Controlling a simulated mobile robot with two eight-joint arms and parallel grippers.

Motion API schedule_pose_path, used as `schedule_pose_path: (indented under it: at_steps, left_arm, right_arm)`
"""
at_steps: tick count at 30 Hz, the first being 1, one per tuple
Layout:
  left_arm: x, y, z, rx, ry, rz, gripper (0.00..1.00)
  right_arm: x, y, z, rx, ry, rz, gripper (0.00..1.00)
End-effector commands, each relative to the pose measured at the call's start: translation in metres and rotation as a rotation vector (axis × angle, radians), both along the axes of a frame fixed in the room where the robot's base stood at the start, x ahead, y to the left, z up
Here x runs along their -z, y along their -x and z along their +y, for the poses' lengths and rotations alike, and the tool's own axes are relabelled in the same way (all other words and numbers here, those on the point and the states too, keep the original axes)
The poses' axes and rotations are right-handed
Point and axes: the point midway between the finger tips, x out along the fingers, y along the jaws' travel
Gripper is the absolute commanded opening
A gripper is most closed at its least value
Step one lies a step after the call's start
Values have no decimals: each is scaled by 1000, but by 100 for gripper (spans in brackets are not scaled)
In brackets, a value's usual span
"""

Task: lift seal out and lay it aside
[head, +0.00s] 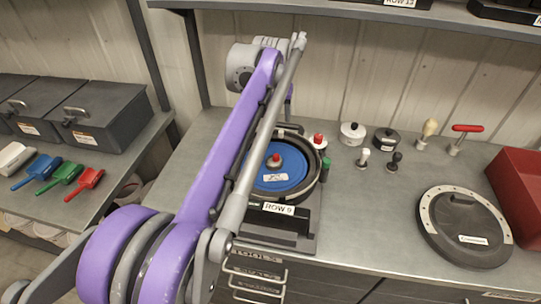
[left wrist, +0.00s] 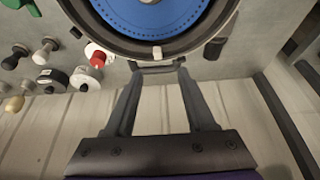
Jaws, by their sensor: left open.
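The seed meter (head: 283,238) stands on the bench with a blue disc (head: 297,178) in its round dark housing and a red knob (head: 274,160) at the disc's middle. My arm hides its left part. The blue disc also shows in the left wrist view (left wrist: 150,14), inside a dark rim (left wrist: 110,38) with a small pale tab (left wrist: 157,53). I cannot surely tell which part is the seal. A round black cover (head: 466,240) with a pale, dotted ring lies apart at the right. My left gripper (left wrist: 158,68) is open, its fingertips close to the rim's edge beside the tab; contact is unclear.
A red bin (head: 520,180) is at the right edge. The bench between meter and black cover is clear. A shelf (head: 400,15) runs above.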

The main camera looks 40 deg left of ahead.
Motion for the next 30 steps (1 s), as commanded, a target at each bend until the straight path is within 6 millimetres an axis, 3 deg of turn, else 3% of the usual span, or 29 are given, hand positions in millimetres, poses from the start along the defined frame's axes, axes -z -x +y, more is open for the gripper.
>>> schedule_pose_path:
  at_steps: [6,14,21,30]
  left_arm:
    - [33,-12,6,1,0,0,55]
    - [53,-20,9,1,0,0,55]
    - [85,-34,14,1,0,0,55]
    - [91,-36,15,0,0,0,55]
  right_arm:
    - [4,1,0,0,0,2,52]
    - [5,1,0,0,0,2,52]
    - [6,1,0,0,0,2,52]
    - [6,1,0,0,0,2,52]
